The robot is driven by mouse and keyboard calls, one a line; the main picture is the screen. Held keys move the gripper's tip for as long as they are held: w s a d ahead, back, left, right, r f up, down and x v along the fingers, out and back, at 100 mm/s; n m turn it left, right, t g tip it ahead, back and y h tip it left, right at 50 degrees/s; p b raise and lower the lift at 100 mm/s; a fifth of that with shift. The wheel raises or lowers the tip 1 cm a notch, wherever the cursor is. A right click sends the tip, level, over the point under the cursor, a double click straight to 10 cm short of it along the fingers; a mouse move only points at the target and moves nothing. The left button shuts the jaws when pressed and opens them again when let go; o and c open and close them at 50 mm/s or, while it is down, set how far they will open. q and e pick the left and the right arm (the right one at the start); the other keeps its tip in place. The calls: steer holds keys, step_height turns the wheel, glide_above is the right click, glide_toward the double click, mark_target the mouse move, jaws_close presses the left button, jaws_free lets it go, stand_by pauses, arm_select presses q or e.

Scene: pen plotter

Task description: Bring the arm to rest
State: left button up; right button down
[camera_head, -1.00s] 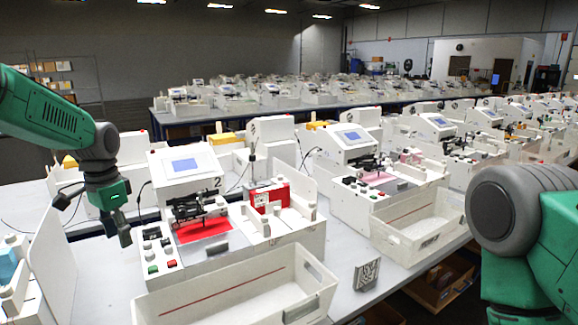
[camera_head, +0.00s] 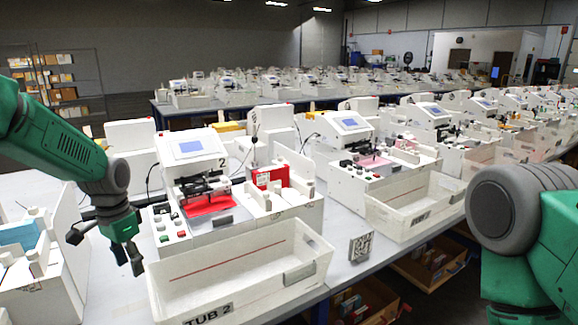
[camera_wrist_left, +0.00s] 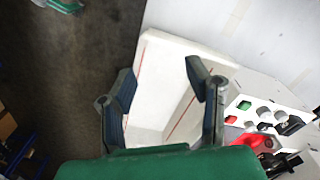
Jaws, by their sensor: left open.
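My left arm comes in from the left of the head view, its gripper (camera_head: 106,252) hanging with fingers spread and empty. It is left of the white tub marked TUB 2 (camera_head: 240,308) and in front of the button panel (camera_head: 170,228) of plotter station 2. In the left wrist view the open fingers (camera_wrist_left: 162,100) show over the white tub (camera_wrist_left: 165,52), with nothing between them. I cannot tell their height above it. My right arm (camera_head: 505,215) shows only as a grey joint and green links at the right edge; its gripper is out of the head view.
Station 2 has a screen (camera_head: 190,148), a red sheet (camera_head: 208,205) under the pen mechanism and a red block (camera_head: 271,176). A second white tub (camera_head: 410,222) and a patterned tag (camera_head: 360,247) lie to the right. Another station (camera_head: 40,270) stands left of the gripper.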

arm_select(q)
steer(key=s+d+f+n+b, duration=0.1)
steer(key=s+d+f+b, duration=0.15)
steer(key=s+f, duration=0.55)
steer(key=s+d+f+n+b, duration=0.15)
steer(key=s+f+b, duration=0.25)
steer(key=f, duration=0.8)
steer(key=s+d+f+b, duration=0.25)
steer(key=s+f, duration=0.35)
steer(key=f, duration=0.4)
steer(key=s+f+n+b, duration=0.1)
steer(key=s+f+b, duration=0.2)
steer(key=s, duration=0.7)
steer(key=s+f+n+b, duration=0.1)
steer(key=s+f+b, duration=0.3)
steer(key=s+f, duration=0.3)
steer(key=s, duration=0.4)
steer(key=shift+d+n+t+b, duration=0.3)
steer(key=shift+d+n, duration=0.05)
steer(key=shift+d, duration=0.05)
